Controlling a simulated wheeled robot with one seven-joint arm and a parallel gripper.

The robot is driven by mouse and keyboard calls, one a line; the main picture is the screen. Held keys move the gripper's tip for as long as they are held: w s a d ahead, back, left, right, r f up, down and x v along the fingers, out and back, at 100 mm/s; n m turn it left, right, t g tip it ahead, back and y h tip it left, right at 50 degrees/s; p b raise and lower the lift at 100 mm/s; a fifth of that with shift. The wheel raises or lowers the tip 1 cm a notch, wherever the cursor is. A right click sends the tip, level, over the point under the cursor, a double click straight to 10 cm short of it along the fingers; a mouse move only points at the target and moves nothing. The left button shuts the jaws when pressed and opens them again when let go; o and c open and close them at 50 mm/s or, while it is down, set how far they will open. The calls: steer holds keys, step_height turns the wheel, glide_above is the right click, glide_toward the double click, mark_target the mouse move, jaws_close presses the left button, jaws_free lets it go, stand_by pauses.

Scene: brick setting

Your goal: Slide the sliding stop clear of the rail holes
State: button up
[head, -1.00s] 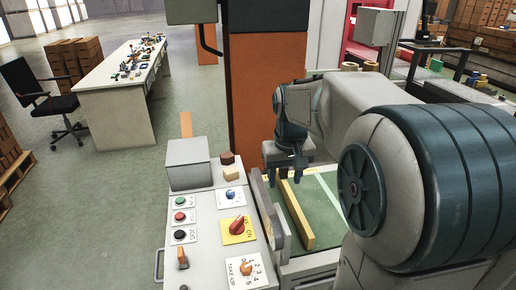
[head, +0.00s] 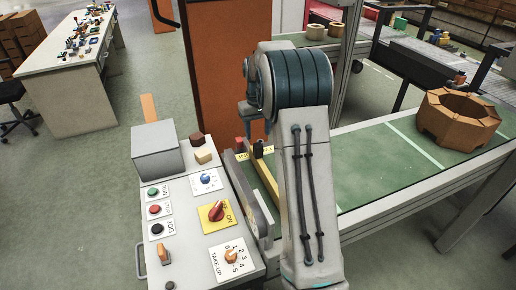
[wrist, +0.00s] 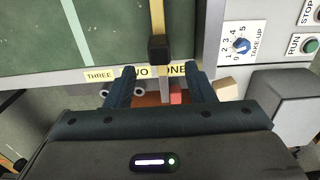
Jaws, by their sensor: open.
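A small red block (wrist: 176,97), which looks like the sliding stop, sits at the rail (wrist: 152,99) below the ONE label in the wrist view. It also shows at the far end of the belt in the head view (head: 240,141). Two grey-ringed holes lie left of it, near THREE and TWO. A yellow bar (wrist: 157,14) with a black knob (wrist: 159,48) lies across the green belt, its knob end near the labels. My gripper (wrist: 160,78) is open and empty, its fingers either side of the rail area; whether they touch anything cannot be told.
A control panel (head: 185,235) with knobs and buttons stands left of the belt, with a grey box (head: 157,150) and small wood-coloured blocks (head: 204,156) on it. An orange pillar (head: 215,75) rises behind. A brown octagonal ring (head: 435,118) sits on the belt at right.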

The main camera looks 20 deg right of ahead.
mark_target(259, 144)
step_height(259, 144, down, 8)
steer(key=shift+f+p, duration=0.25)
steer(key=shift+p, duration=0.25)
jaws_close()
steer(key=shift+d, duration=0.1)
